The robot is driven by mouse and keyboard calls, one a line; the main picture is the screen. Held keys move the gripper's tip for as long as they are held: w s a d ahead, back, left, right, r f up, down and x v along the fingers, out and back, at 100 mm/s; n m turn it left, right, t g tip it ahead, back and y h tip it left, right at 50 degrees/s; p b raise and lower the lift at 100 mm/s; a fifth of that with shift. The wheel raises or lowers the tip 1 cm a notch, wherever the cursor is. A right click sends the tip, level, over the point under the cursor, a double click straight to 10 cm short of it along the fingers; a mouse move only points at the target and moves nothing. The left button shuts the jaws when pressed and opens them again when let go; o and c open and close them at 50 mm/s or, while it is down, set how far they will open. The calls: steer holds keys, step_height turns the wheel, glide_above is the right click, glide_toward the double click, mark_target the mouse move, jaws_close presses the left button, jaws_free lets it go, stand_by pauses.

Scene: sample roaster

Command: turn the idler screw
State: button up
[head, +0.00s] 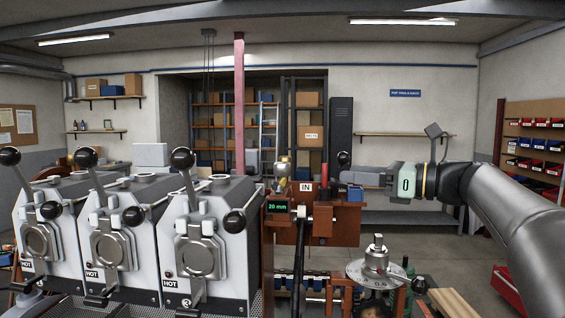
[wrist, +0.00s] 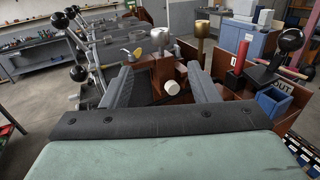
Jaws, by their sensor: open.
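My gripper (head: 358,178) reaches in from the right in the head view, level with the brown wooden unit (head: 335,222) that carries an IN label. In the wrist view my gripper (wrist: 161,72) has its two grey fingers wide apart, with nothing held between them. A white round knob end (wrist: 172,88) shows between and beyond the fingers, against brown wood. No part is labelled as the idler screw, and I cannot tell which one it is. A round graduated dial (head: 357,272) with a metal handle (head: 377,250) stands lower down in the head view, below my arm.
Three roasters (head: 212,245) marked HOT, with black ball levers, fill the left. A 20 mm display (head: 277,207) sits beside the wooden unit. In the wrist view, a brass-topped post (wrist: 200,40), a red cylinder (wrist: 241,55) and a black ball lever (wrist: 290,40) stand beyond the fingers.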

mark_target(289, 168)
steer(key=p+x, duration=0.3)
steer(key=x, duration=1.4)
steer(key=shift+a, duration=0.15)
steer(key=c, duration=0.9)
